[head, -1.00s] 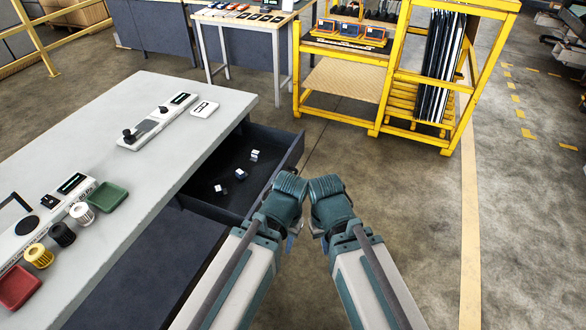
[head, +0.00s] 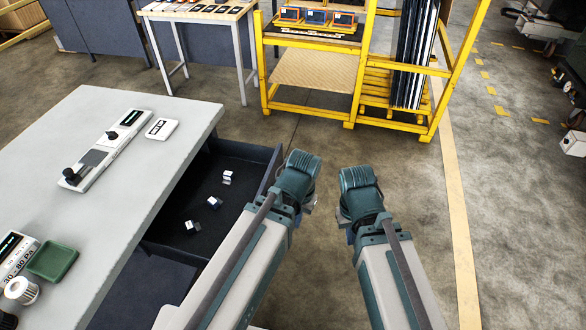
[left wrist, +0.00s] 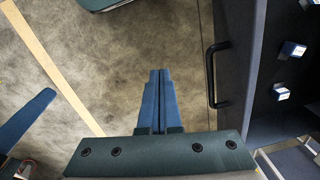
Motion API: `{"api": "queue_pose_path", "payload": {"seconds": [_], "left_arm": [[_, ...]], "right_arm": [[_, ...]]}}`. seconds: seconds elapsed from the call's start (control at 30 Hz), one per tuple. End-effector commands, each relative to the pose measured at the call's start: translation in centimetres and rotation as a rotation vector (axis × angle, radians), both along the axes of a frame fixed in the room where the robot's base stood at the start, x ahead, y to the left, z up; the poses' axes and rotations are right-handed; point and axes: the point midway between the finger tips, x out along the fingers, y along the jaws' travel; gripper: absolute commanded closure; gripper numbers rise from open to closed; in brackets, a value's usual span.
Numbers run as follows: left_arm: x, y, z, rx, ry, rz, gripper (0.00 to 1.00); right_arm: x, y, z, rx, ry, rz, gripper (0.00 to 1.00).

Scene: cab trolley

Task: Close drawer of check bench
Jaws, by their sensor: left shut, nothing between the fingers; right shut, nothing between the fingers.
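The check bench (head: 150,135) has a pale grey top and stands at the left in the head view. Its dark drawer (head: 205,170) is pulled out on the right side, with several small white-and-blue blocks inside. In the left wrist view the drawer front (left wrist: 234,70) carries a black bar handle (left wrist: 212,75). My left gripper (head: 308,208) is just outside the drawer front. Its blue fingers (left wrist: 158,95) are shut and empty, pointing down, apart from the handle. My right gripper (head: 350,236) is shut and empty to the right of it, fingers mostly hidden behind its wrist.
A yellow rack (head: 312,108) and a second table (head: 200,14) stand behind. Open concrete floor (head: 400,160) lies to the right of the drawer.

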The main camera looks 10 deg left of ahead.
Motion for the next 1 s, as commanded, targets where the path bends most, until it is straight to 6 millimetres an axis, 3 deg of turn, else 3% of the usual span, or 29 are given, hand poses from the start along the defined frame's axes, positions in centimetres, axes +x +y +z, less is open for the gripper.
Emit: {"api": "queue_pose_path", "payload": {"seconds": [0.23, 0.4, 0.57, 0.8, 1.0], "left_arm": [[3.5, 3.9, -3.2, 0.011, -0.068, 0.133, 1.0], [7.7, 5.6, -3.8, 0.111, -0.171, 0.219, 1.0], [10.9, 5.1, -3.1, 0.211, -0.273, 0.253, 1.0], [14.9, 2.7, -1.2, 0.324, -0.432, 0.265, 1.0], [16.1, 1.6, -0.3, 0.358, -0.498, 0.268, 1.0]], "right_arm": [[0.0, 0.0, -3.2, 0.0, 0.0, 0.0, 1.0], [0.0, 0.0, -4.4, 0.0, 0.0, 0.0, 1.0], [0.0, 0.0, -4.6, 0.0, 0.0, 0.0, 1.0], [0.0, 0.0, -4.6, 0.0, 0.0, 0.0, 1.0], [0.0, 0.0, -4.6, 0.0, 0.0, 0.0, 1.0]]}}
